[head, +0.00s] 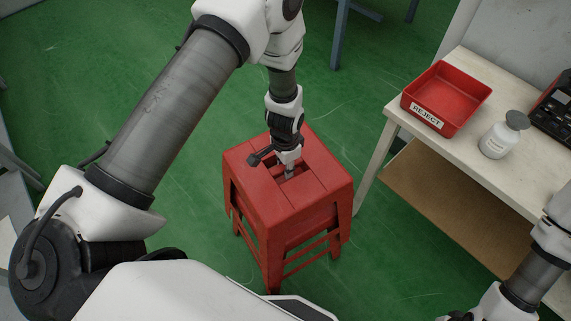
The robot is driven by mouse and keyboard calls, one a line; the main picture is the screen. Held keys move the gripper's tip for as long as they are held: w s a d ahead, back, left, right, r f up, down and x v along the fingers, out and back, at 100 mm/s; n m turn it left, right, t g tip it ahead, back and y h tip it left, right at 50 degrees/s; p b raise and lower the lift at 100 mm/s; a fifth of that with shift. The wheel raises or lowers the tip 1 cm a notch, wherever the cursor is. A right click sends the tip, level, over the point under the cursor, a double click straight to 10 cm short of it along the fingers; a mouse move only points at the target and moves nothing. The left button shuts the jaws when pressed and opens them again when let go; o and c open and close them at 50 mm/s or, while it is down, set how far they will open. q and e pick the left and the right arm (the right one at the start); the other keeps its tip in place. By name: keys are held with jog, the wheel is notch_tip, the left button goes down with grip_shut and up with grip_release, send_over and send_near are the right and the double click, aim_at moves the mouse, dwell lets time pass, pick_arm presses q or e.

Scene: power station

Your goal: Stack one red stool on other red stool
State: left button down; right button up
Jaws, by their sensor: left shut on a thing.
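A red stool (253,189) with a square seat and a slot in its middle stands upright on the green floor. My left gripper (289,174) comes down from above into the slot and is shut on the seat there; its fingertips are mostly hidden. Below this seat, a second set of red legs and rails (306,262) shows, so the stool appears to sit over another red stool. The lower stool's seat is hidden, and I cannot tell whether the two touch. My right arm comes in at the lower right, with its gripper cut off by the bottom edge.
A pale table (409,130) stands right of the stools, close to them. It holds a red REJECT tray (466,91), a white bottle with a grey cap (496,141) and a black device (556,108). Green floor is clear left of and behind the stools.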

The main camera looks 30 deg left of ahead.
pick_arm(q)
notch_tip(320, 180, down, 14)
jog(key=b, duration=0.8)
jog(key=shift+f+b, duration=0.25)
jog(key=shift+b, duration=0.1)
jog(key=c, duration=0.9)
grip_release()
jog(key=shift+o, duration=0.2)
jog(key=shift+r, duration=0.1)
notch_tip(320, 180, up, 12)
